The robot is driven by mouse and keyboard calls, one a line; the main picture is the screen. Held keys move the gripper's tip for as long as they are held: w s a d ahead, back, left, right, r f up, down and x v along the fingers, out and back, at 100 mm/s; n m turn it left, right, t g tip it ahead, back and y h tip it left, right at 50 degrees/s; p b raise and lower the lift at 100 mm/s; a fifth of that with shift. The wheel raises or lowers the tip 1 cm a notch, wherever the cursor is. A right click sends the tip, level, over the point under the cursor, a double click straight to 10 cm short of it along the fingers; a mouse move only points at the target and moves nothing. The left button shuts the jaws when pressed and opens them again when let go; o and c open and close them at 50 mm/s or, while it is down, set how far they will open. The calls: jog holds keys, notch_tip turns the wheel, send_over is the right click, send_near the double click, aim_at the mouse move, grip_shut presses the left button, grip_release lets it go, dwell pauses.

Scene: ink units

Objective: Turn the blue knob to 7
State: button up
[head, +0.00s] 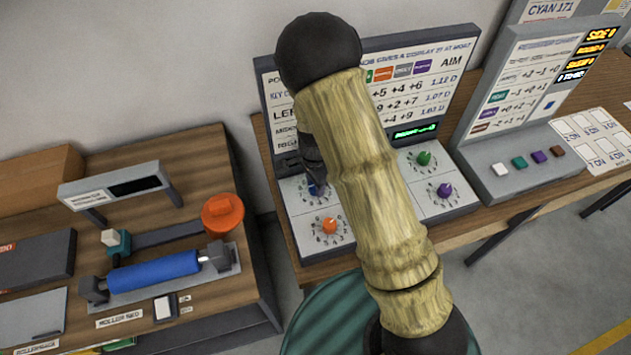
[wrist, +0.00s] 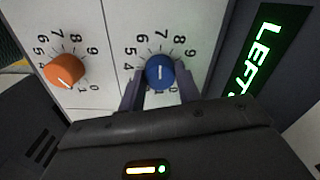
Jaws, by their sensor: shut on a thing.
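The blue knob (wrist: 160,72) sits on a white panel inside a ring of printed numbers. My gripper (wrist: 160,88) is shut on it, one dark finger on each side. A short white mark on the knob runs nearly straight up and down in the wrist view, in line with the 7 above it. I cannot tell which end is the pointer. In the head view the blue knob (head: 313,190) is small and partly hidden by my gripper (head: 313,178). My arm covers part of the unit.
An orange knob (wrist: 65,71) is beside the blue one. Green (head: 424,158) and purple (head: 444,190) knobs sit to the right. A lit green display (wrist: 258,50) is nearby. A button console (head: 520,165) stands right, a roller bench (head: 160,272) left.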

aim_at(314, 186)
jog(key=shift+w, duration=0.1)
jog(key=o, duration=1)
jog(key=shift+c, duration=0.2)
jog(key=shift+r, duration=0.15)
notch_tip(314, 186, up, 17)
jog(key=shift+b, duration=0.45)
jog(key=shift+a+r, duration=0.1)
